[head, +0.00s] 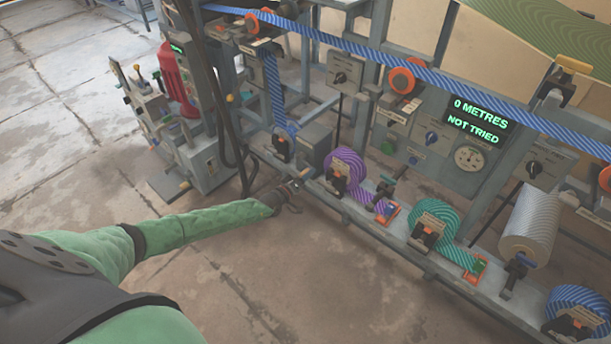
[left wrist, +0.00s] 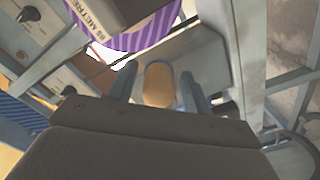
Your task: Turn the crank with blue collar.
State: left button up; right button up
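In the left wrist view a tan, rounded handle end (left wrist: 158,84) with a thin blue edge shows between the two fingers of my left gripper (left wrist: 160,88); I take it for the crank with the blue collar. The fingers stand apart, with a narrow gap on each side of the handle. In the head view my left gripper (head: 292,190) is small and dark at the lower rail of the press, left of the purple striped roll (head: 346,160); the crank is hard to make out there. My right gripper is not in view.
The grey machine frame (head: 350,208) runs diagonally to the right, with a teal roll (head: 440,213) and a silver roll (head: 530,228). A display (head: 479,120) reads "0 METRES NOT TRIED". A grey stand with a red part (head: 172,75) is at upper left. The floor in front is clear.

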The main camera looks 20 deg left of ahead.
pick_arm(q)
jog(key=shift+s, duration=0.1)
jog(key=v, duration=0.7)
jog(key=shift+s, duration=0.25)
jog(key=shift+a, duration=0.1)
dwell(0.8)
dwell(0.4)
